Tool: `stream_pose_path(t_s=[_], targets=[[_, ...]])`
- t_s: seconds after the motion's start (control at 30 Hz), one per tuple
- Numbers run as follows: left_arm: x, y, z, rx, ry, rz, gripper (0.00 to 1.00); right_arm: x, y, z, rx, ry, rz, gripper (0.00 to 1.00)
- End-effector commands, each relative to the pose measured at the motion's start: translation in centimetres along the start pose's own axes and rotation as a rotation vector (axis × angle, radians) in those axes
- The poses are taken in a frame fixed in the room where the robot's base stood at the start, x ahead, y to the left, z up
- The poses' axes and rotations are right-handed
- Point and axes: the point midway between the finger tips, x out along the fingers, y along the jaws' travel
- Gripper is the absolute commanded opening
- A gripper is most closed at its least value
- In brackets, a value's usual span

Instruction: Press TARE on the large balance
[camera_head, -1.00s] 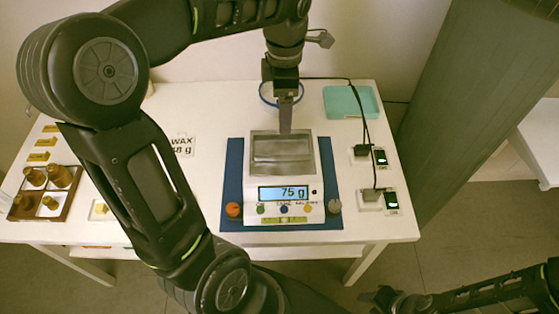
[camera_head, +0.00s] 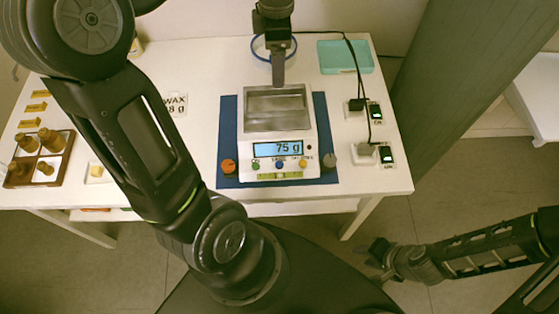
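The large balance (camera_head: 309,142) stands on a blue mat (camera_head: 227,140), with an empty-looking metal pan (camera_head: 275,108) and a display (camera_head: 278,149) reading 75 g. Below the display are a green button (camera_head: 255,165), a blue button (camera_head: 279,165) and a yellow button (camera_head: 303,164); their small labels are hard to read. My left gripper (camera_head: 278,78) points down at the pan's back edge, behind the buttons. Its fingers look together, with nothing visible between them. My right gripper (camera_head: 376,260) is low at the right, off the table's front edge, open and empty.
An orange knob (camera_head: 228,167) and a grey knob (camera_head: 330,160) flank the balance's front. Two small devices with lit screens (camera_head: 376,112) (camera_head: 386,154) and black cables stand to the right. A teal tray (camera_head: 345,57) lies behind. A wooden bottle tray (camera_head: 52,165) sits left.

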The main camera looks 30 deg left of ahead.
Motion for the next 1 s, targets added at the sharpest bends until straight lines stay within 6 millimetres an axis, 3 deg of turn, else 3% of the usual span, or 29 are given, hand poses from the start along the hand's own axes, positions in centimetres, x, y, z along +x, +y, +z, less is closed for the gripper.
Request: stream_pose_path(t_s=[0.9, 1.0], targets=[[0.00, 0.00, 0.00, 0.000, 0.000, 0.000, 0.04, 0.00, 0.00, 0.00, 0.000, 0.000, 0.000, 0.36], [0.00, 0.00, 0.00, 0.000, 0.000, 0.000, 0.00, 0.00, 0.00, 0.00, 0.000, 0.000, 0.000, 0.36]])
